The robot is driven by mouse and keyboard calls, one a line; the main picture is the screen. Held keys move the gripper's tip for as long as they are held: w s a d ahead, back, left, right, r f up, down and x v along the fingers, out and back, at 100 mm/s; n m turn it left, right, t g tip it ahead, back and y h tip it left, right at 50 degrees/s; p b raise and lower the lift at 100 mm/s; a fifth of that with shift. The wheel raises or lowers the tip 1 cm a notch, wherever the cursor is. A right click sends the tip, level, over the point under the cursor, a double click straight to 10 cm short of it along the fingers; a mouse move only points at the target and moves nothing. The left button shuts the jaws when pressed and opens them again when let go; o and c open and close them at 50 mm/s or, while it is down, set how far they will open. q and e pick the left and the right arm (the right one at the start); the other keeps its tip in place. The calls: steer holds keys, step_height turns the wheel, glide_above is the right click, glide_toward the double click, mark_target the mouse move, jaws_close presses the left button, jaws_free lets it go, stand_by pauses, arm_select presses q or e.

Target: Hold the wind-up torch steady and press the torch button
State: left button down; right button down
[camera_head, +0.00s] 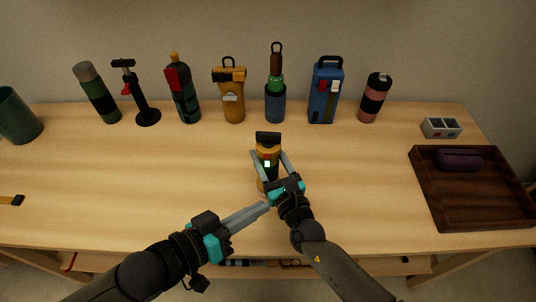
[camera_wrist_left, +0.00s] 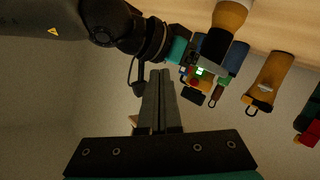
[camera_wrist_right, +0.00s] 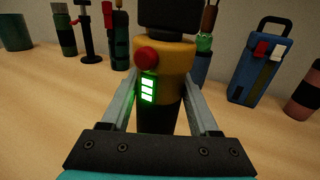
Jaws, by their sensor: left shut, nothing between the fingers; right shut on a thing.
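The wind-up torch (camera_head: 268,149) stands upright on the table, with a black head, yellow bands and a dark middle. My right gripper (camera_head: 268,156) is shut around its body, one finger on each side. My left gripper (camera_head: 267,206) is shut and empty, low and just left of my right wrist, apart from the button.
Several bottles and torches stand along the back, including a yellow lantern (camera_head: 233,105) and a blue case (camera_head: 322,105). A dark wooden tray (camera_head: 480,205) holding a purple case (camera_head: 458,160) is at right, with a small grey box (camera_head: 441,128) behind.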

arm_select(q)
steer(key=w, duration=0.8)
steer(key=shift+w+d, duration=0.35)
steer(key=shift+d, duration=0.1)
stand_by(1.8)
steer(key=shift+w, duration=0.45)
steer(key=shift+w, duration=0.25)
stand_by(0.3)
steer(key=shift+s, duration=0.7)
steer(key=s, duration=0.6)
steer(key=shift+a, duration=0.35)
